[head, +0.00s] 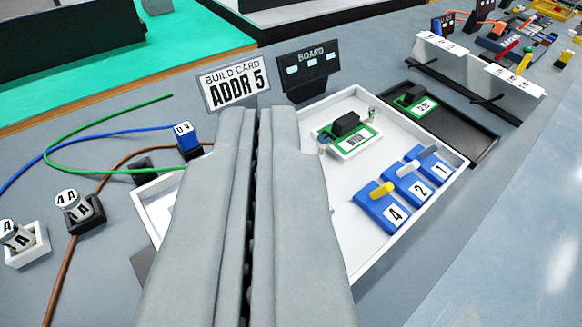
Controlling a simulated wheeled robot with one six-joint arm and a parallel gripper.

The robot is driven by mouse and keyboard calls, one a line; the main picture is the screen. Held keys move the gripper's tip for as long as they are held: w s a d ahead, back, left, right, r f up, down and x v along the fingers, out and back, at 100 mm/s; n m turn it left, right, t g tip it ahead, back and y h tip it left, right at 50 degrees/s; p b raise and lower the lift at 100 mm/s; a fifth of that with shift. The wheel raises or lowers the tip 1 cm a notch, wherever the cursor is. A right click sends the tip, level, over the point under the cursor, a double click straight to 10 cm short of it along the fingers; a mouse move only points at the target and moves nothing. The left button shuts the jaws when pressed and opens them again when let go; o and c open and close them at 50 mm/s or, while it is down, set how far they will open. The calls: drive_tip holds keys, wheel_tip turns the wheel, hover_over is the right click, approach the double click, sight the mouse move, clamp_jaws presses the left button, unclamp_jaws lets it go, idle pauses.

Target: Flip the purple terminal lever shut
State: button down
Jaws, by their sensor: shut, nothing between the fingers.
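No purple lever shows in the head view; my gripper may be hiding part of the tray where it could be. My gripper (257,115) is shut and empty, its two grey fingers side by side in the middle of the picture. Right of the fingers, blue switch blocks marked 4 (388,207), 2 (417,185) and 1 (440,163) carry small levers, one yellow and the others pale. Left of the fingers is a small blue block marked 0 V (186,137).
A green board with a black part (345,135) sits in the tray. A build card reading ADDR 5 (233,84) and a BOARD sign (308,69) stand behind. Green (75,127), blue and brown wires lie at left. A black tray (470,135) lies at right.

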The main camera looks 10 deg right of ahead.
drive_tip(key=w+f+n+g, duration=0.2)
drive_tip(key=w+f+g, duration=0.2)
drive_tip(key=w, duration=0.3)
drive_tip(key=w+d+f+n+g, duration=0.1)
drive_tip(key=w+f+n+g, duration=0.1)
drive_tip(key=w+g, duration=0.5)
drive_tip(key=w+f+n+g, duration=0.2)
drive_tip(key=w+f+g, duration=0.3)
drive_tip(key=w, duration=0.3)
drive_tip(key=shift+d+f+n+g+h, duration=0.3)
drive_tip(key=shift+f+g+h, duration=0.05)
drive_tip(key=shift+g+h, duration=0.05)
drive_tip(key=shift+w+f, duration=0.1)
drive_tip(key=f, duration=0.6)
drive_tip(key=s+f, duration=0.1)
drive_tip(key=f, duration=0.2)
drive_tip(key=shift+d+f, duration=0.3)
drive_tip(key=shift+f, duration=0.1)
